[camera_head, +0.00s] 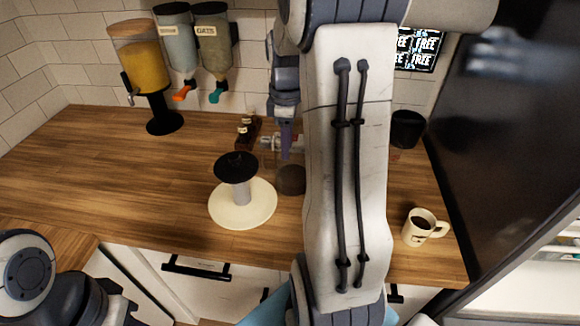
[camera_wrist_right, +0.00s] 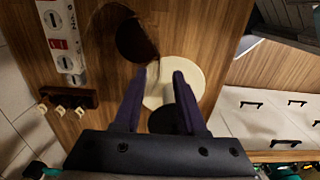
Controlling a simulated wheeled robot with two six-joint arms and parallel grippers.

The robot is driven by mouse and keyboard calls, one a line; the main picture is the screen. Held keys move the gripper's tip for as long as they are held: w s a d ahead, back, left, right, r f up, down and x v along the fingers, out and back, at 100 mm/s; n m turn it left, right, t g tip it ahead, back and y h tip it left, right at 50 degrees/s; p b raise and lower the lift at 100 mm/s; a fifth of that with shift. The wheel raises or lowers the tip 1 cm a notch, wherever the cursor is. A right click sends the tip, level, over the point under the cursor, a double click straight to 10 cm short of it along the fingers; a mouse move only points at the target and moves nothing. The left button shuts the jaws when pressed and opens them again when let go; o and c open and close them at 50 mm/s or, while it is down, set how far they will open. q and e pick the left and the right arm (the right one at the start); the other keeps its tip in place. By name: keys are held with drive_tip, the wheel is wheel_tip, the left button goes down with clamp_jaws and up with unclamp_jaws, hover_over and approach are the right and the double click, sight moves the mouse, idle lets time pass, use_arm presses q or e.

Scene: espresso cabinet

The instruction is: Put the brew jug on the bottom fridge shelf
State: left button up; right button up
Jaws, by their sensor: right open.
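The brew jug seems to be the dark brown, partly see-through vessel (camera_head: 291,180) on the wooden counter, half hidden beside my right forearm. In the right wrist view it seems to be the dark round shape (camera_wrist_right: 137,40) beyond the fingertips. My right gripper (camera_head: 286,152) points down just above and behind it in the head view. Its two purple fingers (camera_wrist_right: 159,74) are spread with nothing held between them. Bright shelving (camera_head: 562,252) at the right edge may be the fridge interior; the bottom shelf cannot be made out. My left gripper is not in view.
A stand with a cream disc base (camera_head: 258,212) and black top is close to the jug's left. A cream coffee mug (camera_head: 420,229) and black cup (camera_head: 407,129) stand to the right. A tall dark panel (camera_head: 510,120) bounds the right side. The left counter is mostly clear.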

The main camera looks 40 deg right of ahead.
sight(288, 169)
drive_tip(key=shift+d+f+p, duration=0.1)
drive_tip(key=shift+f+p, duration=0.3)
drive_tip(key=shift+f, duration=1.95)
clamp_jaws()
drive_tip(key=shift+r, duration=0.1)
